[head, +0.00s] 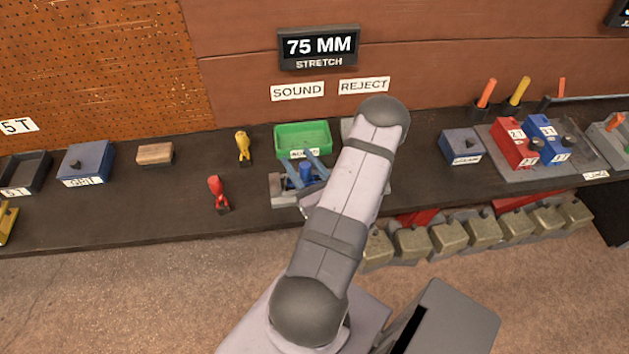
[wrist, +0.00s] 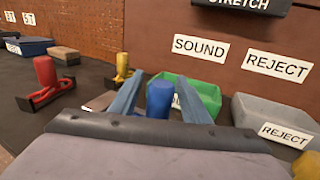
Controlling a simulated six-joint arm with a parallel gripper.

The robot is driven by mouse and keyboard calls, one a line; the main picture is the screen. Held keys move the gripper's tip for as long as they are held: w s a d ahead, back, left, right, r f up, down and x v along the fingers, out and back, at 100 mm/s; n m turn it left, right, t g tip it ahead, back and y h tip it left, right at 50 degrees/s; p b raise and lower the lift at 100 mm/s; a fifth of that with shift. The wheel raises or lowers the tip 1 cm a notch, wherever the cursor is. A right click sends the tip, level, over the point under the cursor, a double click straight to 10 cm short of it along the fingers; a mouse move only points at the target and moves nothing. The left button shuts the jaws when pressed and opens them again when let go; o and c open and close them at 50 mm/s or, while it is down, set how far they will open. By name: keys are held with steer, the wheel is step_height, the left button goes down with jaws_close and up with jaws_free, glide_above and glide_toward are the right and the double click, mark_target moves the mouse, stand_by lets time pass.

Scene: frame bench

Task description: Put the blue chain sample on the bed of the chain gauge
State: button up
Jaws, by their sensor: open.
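The blue chain sample (head: 306,172) shows as an upright blue grip in front of the green tray. It also shows in the wrist view (wrist: 160,99). My gripper (head: 305,160) is open, with one finger on each side of the blue grip. In the wrist view my gripper (wrist: 161,82) shows gaps between the fingers and the grip. The sample's lower part is hidden behind my gripper body. A grey labelled plate (head: 280,186) lies around this spot, partly hidden by my arm. I cannot tell whether it is the chain gauge's bed. The display (head: 318,47) above reads 75 MM STRETCH.
A red sample (head: 217,190) and a yellow sample (head: 243,147) stand to the left. The green tray (head: 283,139) is behind, below the SOUND sign. A grey REJECT tray (wrist: 255,112) is at its right. Red and blue blocks (head: 513,148) stand farther right.

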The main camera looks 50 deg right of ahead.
mark_target(309, 174)
steer(key=b+v, duration=0.2)
steer(key=v, duration=0.7)
steer(key=shift+s, duration=0.2)
steer(key=shift+b+v, duration=0.3)
steer(key=shift+v, duration=0.75)
steer(key=shift+w, duration=0.1)
